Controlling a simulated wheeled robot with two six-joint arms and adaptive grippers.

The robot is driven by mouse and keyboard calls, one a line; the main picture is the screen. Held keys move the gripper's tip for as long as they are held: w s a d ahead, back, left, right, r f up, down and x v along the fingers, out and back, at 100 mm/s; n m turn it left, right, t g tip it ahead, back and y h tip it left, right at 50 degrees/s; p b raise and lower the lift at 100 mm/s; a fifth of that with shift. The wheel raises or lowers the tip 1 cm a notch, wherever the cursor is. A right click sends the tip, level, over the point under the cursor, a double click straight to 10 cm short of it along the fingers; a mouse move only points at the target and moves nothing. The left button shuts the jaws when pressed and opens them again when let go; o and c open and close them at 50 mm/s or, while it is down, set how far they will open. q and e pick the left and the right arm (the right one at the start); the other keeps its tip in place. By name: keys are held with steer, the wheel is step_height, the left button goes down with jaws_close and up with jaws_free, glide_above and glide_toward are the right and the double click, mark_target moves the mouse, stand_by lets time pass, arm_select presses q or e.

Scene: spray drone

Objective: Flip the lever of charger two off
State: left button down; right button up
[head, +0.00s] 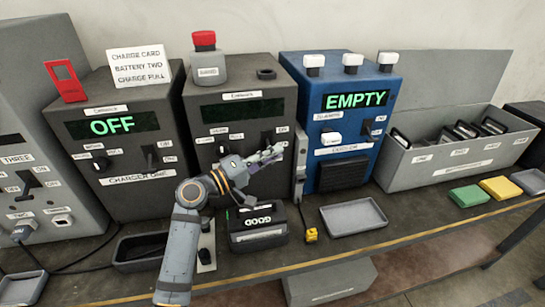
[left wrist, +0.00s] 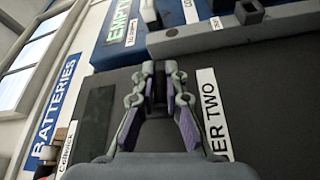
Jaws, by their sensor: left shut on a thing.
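Charger two (head: 275,92) is the dark grey box in the middle of the head view, with a blank dark display. In the left wrist view its label (left wrist: 212,110) reads "...ER TWO". Its dark lever (head: 266,138) is at the lower right of its front, largely hidden by my left gripper (head: 268,157). The gripper reaches across the front from the lower left. In the left wrist view the fingers (left wrist: 160,80) are closed around a dark piece, which looks like the lever. Whether the lever is up or down is hard to tell. My right gripper is not in view.
Charger one (head: 122,135), showing "OFF", stands left; a blue box (head: 345,115) showing "EMPTY" stands right. A "GOOD" battery unit (head: 258,232) sits below my wrist. A grey tray (head: 353,217) and battery crate (head: 455,155) are further right. A red-capped canister (head: 206,62) tops charger two.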

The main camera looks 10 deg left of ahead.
arm_select(q)
steer(key=shift+f, duration=0.2)
steer(key=c, duration=1.4)
jaws_free()
steer(key=shift+a+r, duration=0.1)
steer(key=v, duration=1.2)
steer(key=shift+r, duration=0.1)
